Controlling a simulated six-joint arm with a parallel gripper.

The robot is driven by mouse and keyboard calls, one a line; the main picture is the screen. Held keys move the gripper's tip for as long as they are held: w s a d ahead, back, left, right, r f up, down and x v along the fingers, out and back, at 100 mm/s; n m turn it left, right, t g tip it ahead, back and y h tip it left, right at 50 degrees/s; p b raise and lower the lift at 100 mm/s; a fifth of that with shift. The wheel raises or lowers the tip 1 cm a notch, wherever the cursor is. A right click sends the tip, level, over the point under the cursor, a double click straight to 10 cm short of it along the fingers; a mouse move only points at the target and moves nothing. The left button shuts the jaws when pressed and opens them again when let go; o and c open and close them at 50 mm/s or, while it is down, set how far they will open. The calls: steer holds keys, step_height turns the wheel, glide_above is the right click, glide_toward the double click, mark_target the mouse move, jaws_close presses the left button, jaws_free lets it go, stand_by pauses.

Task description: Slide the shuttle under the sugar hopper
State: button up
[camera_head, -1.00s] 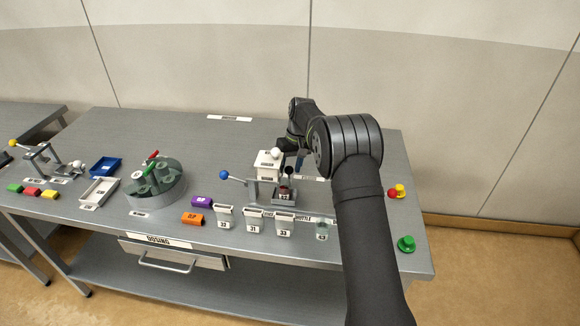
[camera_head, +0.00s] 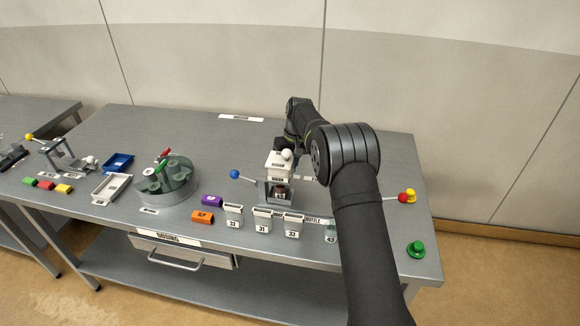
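The white sugar hopper (camera_head: 279,167), with a white ball on top, stands on the table to the left of my arm. The small grey shuttle (camera_head: 281,202) shows just below the hopper in the picture, with a dark labelled cup (camera_head: 281,191) in it. They line up closely, but I cannot tell exactly how far under the outlet the cup sits. My gripper (camera_head: 297,146) is at the hopper's back right, partly hidden by the hopper and my own arm. Its fingertips are too small and covered to show whether they are open or hold anything.
A blue-knobbed lever (camera_head: 234,174) sticks out left of the shuttle. A green button (camera_head: 416,249) is right.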

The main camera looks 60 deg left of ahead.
steer(key=shift+o, duration=1.3)
steer(key=w+r, duration=0.3)
steer(key=r, duration=1.4)
steer(key=shift+w+d, duration=0.15)
steer(key=shift+d, duration=0.2)
steer(key=s+f, duration=0.1)
steer(key=f, duration=0.4)
steer(key=s+f, duration=0.1)
steer(key=f, duration=0.5)
steer(key=s+f, duration=0.1)
steer(key=f, duration=0.5)
steer(key=shift+s+a, duration=0.15)
steer(key=shift+a, duration=0.2)
steer(key=shift+o, duration=0.2)
